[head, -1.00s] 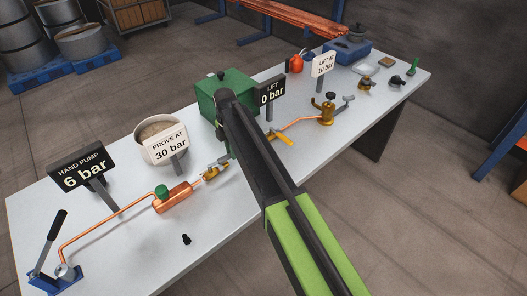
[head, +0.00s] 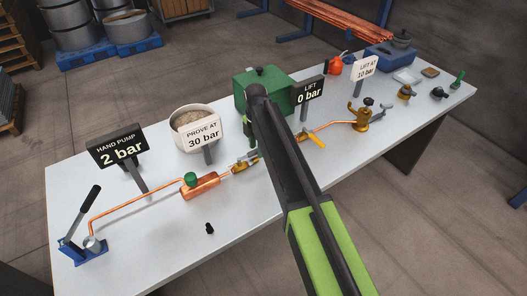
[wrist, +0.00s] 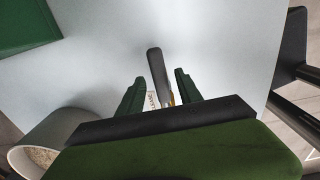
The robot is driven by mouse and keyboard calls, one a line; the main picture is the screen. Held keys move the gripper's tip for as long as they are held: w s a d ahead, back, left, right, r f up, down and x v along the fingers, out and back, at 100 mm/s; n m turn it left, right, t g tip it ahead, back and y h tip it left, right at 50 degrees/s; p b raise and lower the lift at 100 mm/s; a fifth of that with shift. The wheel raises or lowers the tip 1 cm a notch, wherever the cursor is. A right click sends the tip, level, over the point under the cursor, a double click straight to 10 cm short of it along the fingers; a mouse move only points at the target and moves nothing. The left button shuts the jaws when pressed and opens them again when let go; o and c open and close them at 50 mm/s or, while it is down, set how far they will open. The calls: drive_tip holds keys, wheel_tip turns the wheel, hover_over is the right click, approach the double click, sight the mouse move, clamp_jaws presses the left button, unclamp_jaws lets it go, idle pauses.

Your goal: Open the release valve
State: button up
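In the wrist view a grey lever handle (wrist: 158,68) stands between the two green fingers of my gripper (wrist: 162,88). The fingers are apart, with gaps beside the lever. A small white label (wrist: 151,100) and a bit of brass show at its foot; the label is too small to read fully. My gripper is mostly hidden there. The hand pump sign (head: 124,153) reads 2 bar.
A blue hand pump (head: 84,252) feeds the copper pipe and fitting (head: 201,186). A bucket (head: 188,137) and a green box (head: 284,96) stand behind the valve. The table front is mostly clear except a small black plug (head: 209,229).

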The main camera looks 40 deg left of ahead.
drive_tip(key=shift+w, duration=0.1)
wheel_tip(320, 180, up, 17)
drive_tip(key=p, duration=1.7)
drive_tip(key=shift+r, duration=0.2)
